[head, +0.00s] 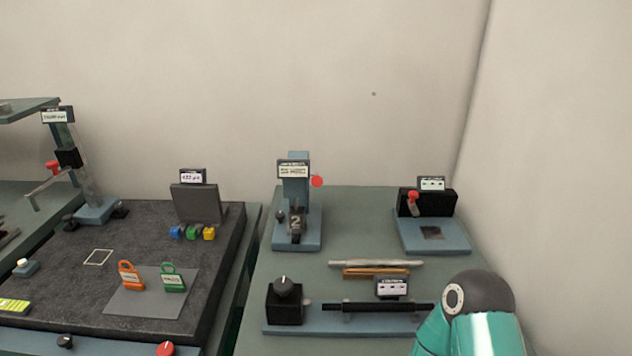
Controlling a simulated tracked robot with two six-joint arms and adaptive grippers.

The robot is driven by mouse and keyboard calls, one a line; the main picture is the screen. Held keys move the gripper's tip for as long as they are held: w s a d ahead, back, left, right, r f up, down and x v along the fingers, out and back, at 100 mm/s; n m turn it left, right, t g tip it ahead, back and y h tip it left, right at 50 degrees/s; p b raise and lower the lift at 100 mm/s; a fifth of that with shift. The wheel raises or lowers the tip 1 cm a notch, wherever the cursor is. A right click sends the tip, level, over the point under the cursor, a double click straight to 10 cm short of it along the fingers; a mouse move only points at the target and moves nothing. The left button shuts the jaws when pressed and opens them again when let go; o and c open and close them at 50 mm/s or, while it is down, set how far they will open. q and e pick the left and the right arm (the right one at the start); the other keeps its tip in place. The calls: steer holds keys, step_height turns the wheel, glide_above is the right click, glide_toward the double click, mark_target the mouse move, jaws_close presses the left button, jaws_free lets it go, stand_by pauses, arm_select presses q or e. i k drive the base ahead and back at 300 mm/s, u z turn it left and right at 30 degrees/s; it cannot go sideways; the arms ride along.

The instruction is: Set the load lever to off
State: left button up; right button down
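No lever's label reads clearly as the load lever. The middle blue stand (297,180) has a small display and a red round knob (317,181) on its right side. A black block on a blue base at the right carries a short red-tipped lever (412,198). At the far left, a clear upright device has a grey arm (50,184) and a red knob (52,167). Neither of my grippers is in view; only part of my arm shows at the lower right.
A gap separates the tables.

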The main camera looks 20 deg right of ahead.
mark_target(317, 180)
steer(key=u, duration=2.8)
steer(key=i, duration=0.1)
steer(key=z, duration=3.85)
steer(key=k, duration=0.85)
steer(key=u, duration=0.5)
